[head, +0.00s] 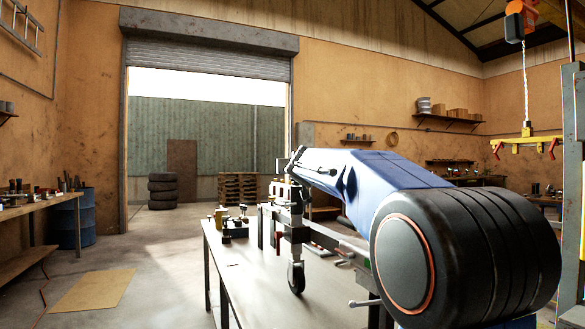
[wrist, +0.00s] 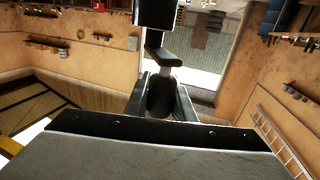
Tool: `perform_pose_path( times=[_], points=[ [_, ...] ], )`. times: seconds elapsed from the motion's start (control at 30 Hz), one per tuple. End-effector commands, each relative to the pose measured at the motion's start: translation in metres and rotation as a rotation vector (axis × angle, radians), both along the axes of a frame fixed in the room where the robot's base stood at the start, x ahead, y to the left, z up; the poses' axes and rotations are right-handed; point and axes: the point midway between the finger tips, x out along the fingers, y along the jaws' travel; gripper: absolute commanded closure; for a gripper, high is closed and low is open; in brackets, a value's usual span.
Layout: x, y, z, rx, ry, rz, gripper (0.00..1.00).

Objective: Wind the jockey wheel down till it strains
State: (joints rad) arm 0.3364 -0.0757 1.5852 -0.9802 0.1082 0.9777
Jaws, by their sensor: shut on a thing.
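The jockey wheel (head: 296,278) hangs in the head view on an upright post beside the near bench top, below my arm's far end. Its dark tyre is visible; whether it touches anything beneath cannot be told. In the wrist view my gripper (wrist: 162,100) is shut on a dark rounded crank handle (wrist: 160,92). A dark crank arm (wrist: 158,52) runs from the handle towards the top of that picture. My gripper also shows at the far end of my blue arm in the head view (head: 290,162), small and partly merged with the crank parts.
A grey bench (head: 262,285) with small parts stands below my arm. A yellow hoist beam (head: 525,140) hangs at right. Stacked tyres (head: 162,191) and pallets (head: 238,188) stand near the open roller door. Floor at left is mostly clear, with a tan mat (head: 95,290).

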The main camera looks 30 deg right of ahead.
Motion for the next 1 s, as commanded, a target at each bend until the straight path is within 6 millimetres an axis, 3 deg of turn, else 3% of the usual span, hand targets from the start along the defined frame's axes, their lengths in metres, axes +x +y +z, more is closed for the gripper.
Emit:
perform_pose_path(
  times=[0.1, 0.13, 0.2, 0.63, 1.0],
  points=[
    [0.000, 0.000, 0.002, -0.001, -0.003, 0.000, 1.00],
    [0.000, 0.000, 0.002, -0.001, -0.003, 0.000, 0.70],
    [0.000, 0.000, 0.001, -0.001, -0.002, 0.000, 0.59],
    [-0.008, 0.004, 0.001, 0.000, -0.001, 0.000, 0.59],
    [-0.060, 0.027, 0.001, -0.001, -0.002, 0.001, 0.59]
  ],
)
